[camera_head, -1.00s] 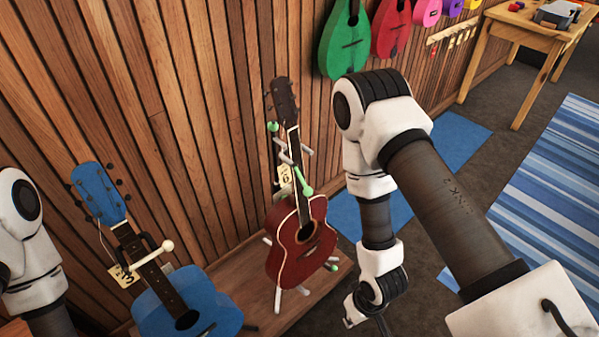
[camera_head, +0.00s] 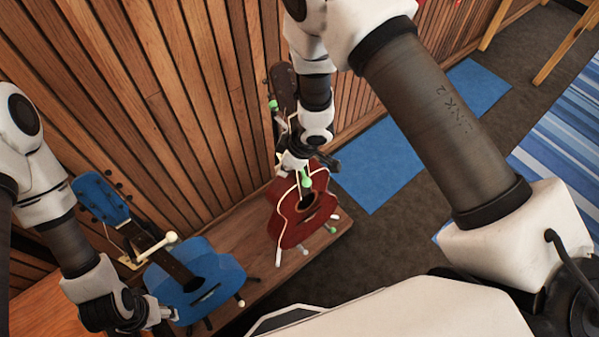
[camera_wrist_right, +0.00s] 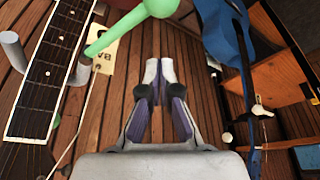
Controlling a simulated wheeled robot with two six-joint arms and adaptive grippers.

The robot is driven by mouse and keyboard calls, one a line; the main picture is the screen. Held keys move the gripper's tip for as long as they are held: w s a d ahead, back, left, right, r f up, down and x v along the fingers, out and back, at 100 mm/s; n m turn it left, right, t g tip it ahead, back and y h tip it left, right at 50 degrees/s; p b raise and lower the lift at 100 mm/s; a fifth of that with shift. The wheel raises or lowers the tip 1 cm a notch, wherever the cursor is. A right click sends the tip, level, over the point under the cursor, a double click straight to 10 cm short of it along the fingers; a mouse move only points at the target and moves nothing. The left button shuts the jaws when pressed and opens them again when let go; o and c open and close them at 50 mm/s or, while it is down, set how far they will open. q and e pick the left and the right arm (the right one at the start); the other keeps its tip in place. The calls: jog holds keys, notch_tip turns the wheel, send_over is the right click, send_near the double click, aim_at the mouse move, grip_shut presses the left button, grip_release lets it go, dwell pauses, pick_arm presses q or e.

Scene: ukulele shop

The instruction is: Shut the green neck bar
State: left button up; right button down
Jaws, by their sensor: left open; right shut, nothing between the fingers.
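The red guitar (camera_head: 303,212) stands on a stand on the wooden platform, partly behind my right arm. In the right wrist view its neck (camera_wrist_right: 45,70) runs along the left side. The green neck bar (camera_wrist_right: 125,28) with its ball end sticks out from beside the neck, pointing away from it rather than across it. A green knob (camera_head: 306,180) shows just below my right gripper (camera_head: 300,162). In the wrist view my right gripper (camera_wrist_right: 160,72) is shut and empty, just below the green bar, apart from it. My left gripper (camera_head: 168,316) is open, near the blue guitar.
A blue guitar (camera_head: 198,275) stands at left, with a cream-tipped bar (camera_head: 160,245) across its neck. The slatted wall (camera_head: 180,100) is close behind both guitars. Blue mats (camera_head: 375,165) lie on the open floor at right.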

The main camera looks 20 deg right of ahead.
jog(key=s+d, duration=0.1)
jog(key=s+d+f, duration=0.1)
jog(key=d, duration=0.1)
jog(key=shift+s, duration=0.25)
jog(key=shift+a, duration=0.1)
jog(key=shift+s+r, duration=0.1)
